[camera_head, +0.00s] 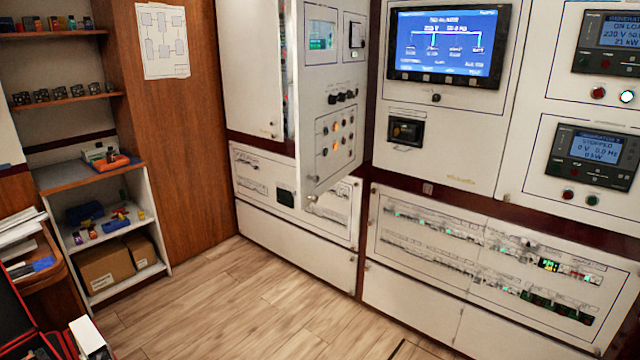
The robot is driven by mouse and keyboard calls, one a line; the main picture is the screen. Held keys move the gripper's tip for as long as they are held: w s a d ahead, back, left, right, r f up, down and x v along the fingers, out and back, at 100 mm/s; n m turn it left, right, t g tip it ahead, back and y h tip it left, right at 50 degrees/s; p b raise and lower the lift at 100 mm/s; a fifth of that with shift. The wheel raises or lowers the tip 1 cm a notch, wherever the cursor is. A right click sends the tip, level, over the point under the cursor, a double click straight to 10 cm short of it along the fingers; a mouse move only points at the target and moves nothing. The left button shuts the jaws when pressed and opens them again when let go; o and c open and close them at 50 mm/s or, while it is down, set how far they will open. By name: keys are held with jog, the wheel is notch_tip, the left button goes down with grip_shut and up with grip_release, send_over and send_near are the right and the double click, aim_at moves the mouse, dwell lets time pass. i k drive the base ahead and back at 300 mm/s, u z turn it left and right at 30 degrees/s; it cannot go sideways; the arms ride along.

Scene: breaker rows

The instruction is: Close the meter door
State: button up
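The meter door (328,160) is a white panel with a small green-lit display, a switch, a row of black knobs and several lit orange indicators. It stands open, swung out from the cabinet wall. Its right edge meets the wall, and its free left edge juts out towards me, with its lower edge slanting. A narrow gap left of that free edge shows some of the cabinet's inside; most of the inside is hidden behind the door. My gripper is not in view.
A white cabinet panel (253,70) is left of the door, and lower panels (298,244) lie beneath it. A large blue screen (447,42) and breaker rows (480,240) are to the right. Shelves (100,225) stand at left. The wooden floor (240,305) before the door is clear.

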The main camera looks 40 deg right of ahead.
aim_at(318, 74)
jog(key=z, duration=0.05)
jog(key=i, duration=0.95)
jog(key=u, duration=0.05)
